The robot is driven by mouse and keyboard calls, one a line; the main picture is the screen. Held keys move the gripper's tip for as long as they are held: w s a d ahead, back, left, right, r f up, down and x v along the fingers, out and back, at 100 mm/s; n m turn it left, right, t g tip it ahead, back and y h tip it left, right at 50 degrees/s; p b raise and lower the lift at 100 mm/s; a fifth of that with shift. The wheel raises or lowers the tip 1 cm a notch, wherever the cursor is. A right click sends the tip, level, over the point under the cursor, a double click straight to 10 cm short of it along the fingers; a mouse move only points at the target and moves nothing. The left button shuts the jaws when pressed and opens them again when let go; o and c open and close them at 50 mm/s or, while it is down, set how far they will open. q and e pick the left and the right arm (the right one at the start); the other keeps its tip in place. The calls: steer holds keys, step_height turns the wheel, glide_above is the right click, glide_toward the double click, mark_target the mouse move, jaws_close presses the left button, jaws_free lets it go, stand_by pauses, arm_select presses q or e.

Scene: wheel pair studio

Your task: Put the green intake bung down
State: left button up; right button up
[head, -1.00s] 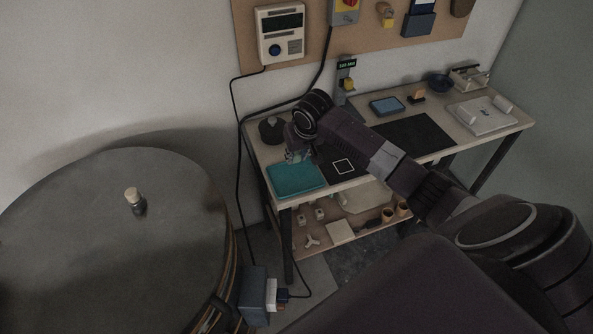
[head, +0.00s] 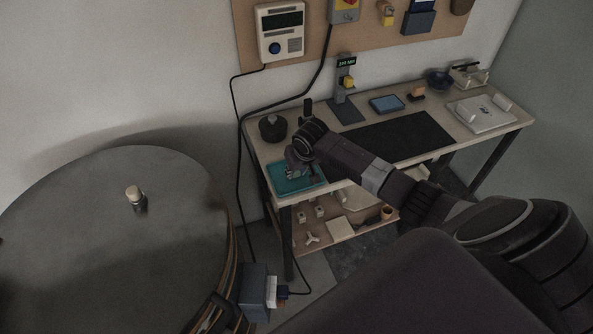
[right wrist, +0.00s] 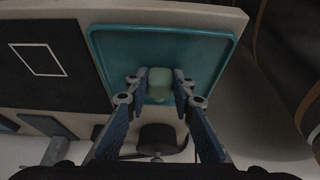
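The green intake bung (right wrist: 160,80) is a small pale-green block. My right gripper (right wrist: 160,90) has one finger at each side of it and appears shut on it; the bung is over the teal tray (right wrist: 103,52). In the head view my right gripper (head: 293,167) is low over the teal tray (head: 312,186) at the bench's left end, and the bung is too small and dark to make out. Whether the bung touches the tray floor I cannot tell. My left gripper is not in view.
A dark round pot (head: 272,128) stands behind the tray. A black mat (head: 405,135) lies along the bench (head: 352,115). A stand with a display (head: 345,85) is at the back. A large round drum (head: 90,240) fills the left. A lower shelf holds small parts.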

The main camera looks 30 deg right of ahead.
steer(key=o, duration=0.4)
steer(key=shift+o, duration=0.2)
steer(key=shift+r, duration=0.2)
steer(key=v, duration=1.1)
steer(key=shift+s+r, duration=0.2)
steer(key=shift+r, duration=0.2)
